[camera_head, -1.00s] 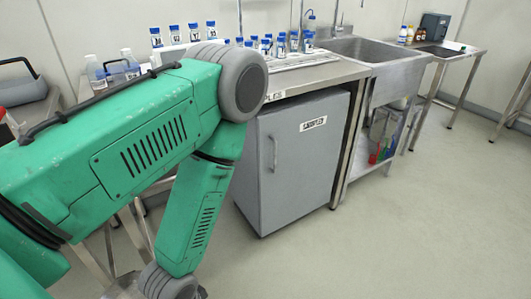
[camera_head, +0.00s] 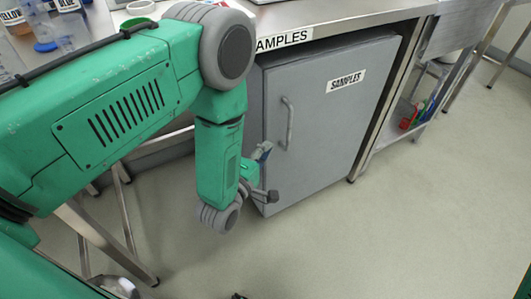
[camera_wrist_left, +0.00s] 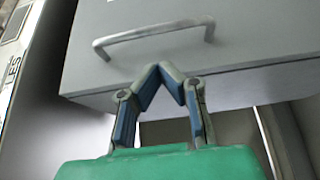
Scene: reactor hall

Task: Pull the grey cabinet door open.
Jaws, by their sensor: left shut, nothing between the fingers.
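The grey cabinet door (camera_head: 318,130) is closed under the steel bench and carries a "SAMPLES" label. Its bar handle (camera_head: 287,123) is upright near the door's left edge. The handle also shows in the left wrist view (camera_wrist_left: 153,33), running across the top. My left gripper (camera_head: 266,150) is in front of the door's left edge, below and left of the handle. In the left wrist view its fingers (camera_wrist_left: 160,72) meet at the tips, shut and empty, apart from the handle. My right gripper is not in view.
The steel bench top (camera_head: 350,15) overhangs the cabinet. A bench leg (camera_head: 385,105) stands right of the door, with a lower shelf holding coloured items (camera_head: 415,112) beyond. The floor (camera_head: 330,240) in front is clear.

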